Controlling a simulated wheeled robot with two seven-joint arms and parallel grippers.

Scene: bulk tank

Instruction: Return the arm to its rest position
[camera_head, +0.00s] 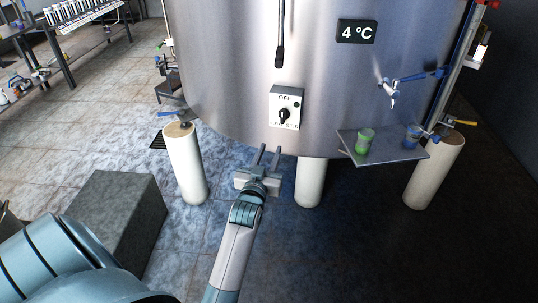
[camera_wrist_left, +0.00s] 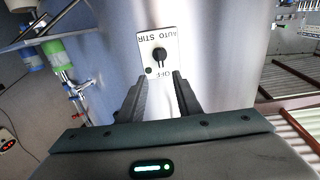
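My left gripper (camera_head: 269,155) is raised in front of the steel bulk tank (camera_head: 225,60), below a white switch box (camera_head: 286,106) with a black knob. Its two fingers are apart with nothing between them. In the left wrist view the open fingers of the left gripper (camera_wrist_left: 160,90) point toward the switch box (camera_wrist_left: 158,50), which looks upside down there. The knob is apart from the fingers. My right gripper is not seen in either view.
A small shelf (camera_head: 385,157) at the tank's right carries a green cup (camera_head: 364,141) and a blue cup (camera_head: 412,136) under a tap (camera_head: 392,88). White tank legs (camera_head: 186,165) stand on the tiled floor. A grey block (camera_head: 118,215) is at left. A rack table (camera_head: 90,20) is far left.

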